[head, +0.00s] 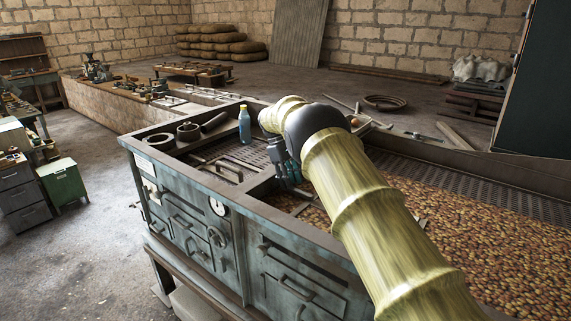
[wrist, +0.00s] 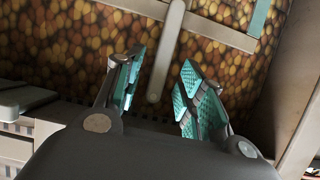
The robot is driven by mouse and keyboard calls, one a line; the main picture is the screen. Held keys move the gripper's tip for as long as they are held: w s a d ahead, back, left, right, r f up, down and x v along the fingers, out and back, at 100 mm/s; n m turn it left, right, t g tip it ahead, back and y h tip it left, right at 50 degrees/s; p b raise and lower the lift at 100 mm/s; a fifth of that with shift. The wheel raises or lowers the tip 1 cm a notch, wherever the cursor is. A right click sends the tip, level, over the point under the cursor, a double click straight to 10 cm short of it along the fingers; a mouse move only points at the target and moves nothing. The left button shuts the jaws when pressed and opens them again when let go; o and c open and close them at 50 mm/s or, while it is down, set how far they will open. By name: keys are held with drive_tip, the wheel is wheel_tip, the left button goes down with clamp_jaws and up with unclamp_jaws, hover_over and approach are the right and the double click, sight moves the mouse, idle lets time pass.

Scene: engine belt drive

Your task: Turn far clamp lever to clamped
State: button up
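In the wrist view a flat grey lever (wrist: 167,45) with a rounded end hangs down from the top edge, over the brown granular bed. It appears between the two teal-padded fingers of my gripper (wrist: 160,68). The fingers stand apart, and I see no clear contact with the lever. I cannot tell for certain that it is the far clamp lever, nor how deep it lies between the pads. In the head view my gripper (head: 287,168) points down at the machine's inner divider. My arm and the gripper hide what is directly beneath.
A grey crossbar (wrist: 215,32) runs behind the lever. The machine's left bay holds dark bar handles (head: 218,168), a blue bottle (head: 245,124) and dark rings (head: 188,132). The brown granular bed (head: 470,225) fills the right bay. A gauge (head: 217,206) sits on the front panel.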

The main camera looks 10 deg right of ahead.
drive_tip(key=v, duration=1)
drive_tip(key=shift+d, duration=0.1)
idle(0.4)
